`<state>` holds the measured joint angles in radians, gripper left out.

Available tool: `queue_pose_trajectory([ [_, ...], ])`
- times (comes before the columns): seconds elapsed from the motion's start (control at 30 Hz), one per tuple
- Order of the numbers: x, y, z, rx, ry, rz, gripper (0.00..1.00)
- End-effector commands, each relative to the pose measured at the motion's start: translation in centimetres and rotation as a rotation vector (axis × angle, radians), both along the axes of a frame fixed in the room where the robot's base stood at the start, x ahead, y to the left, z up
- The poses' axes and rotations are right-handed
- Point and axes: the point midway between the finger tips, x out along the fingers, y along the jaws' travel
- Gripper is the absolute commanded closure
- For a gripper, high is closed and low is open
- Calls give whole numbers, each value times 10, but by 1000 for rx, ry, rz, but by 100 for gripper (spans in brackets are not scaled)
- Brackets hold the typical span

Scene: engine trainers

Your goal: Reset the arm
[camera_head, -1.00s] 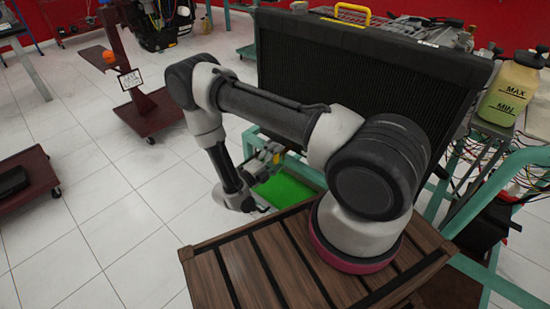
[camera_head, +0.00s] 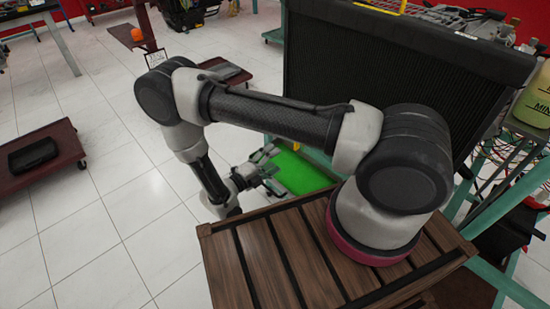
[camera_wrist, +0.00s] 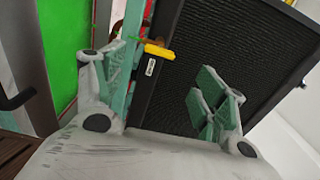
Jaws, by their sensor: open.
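My gripper (camera_head: 264,168) hangs at the end of my bent arm, beyond the edge of my wooden-slatted top and in front of the green panel. In the wrist view my gripper (camera_wrist: 165,98) is open, its two grey fingers with green-tinted pads set wide apart. Nothing is between the fingers. The black radiator (camera_wrist: 225,60) with a yellow part (camera_wrist: 158,51) shows beyond them, and I cannot tell the exact gap.
The radiator (camera_head: 395,85) stands behind my arm on a teal frame (camera_head: 500,222). A green panel (camera_head: 300,172) is low beside my gripper. A container marked MIN (camera_head: 535,100) is at the right. A dark red cart (camera_head: 45,165) stands left; white floor (camera_head: 110,225) is clear between.

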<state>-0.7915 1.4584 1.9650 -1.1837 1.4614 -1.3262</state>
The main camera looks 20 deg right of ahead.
Motion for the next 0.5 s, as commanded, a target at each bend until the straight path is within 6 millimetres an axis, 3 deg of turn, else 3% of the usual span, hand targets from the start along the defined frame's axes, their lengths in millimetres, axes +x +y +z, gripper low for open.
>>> queue_pose_trajectory([
  [0.33,0,0,0,5,-12,0,29],
  [0.5,-7,-5,-6,87,-152,-37,29],
])
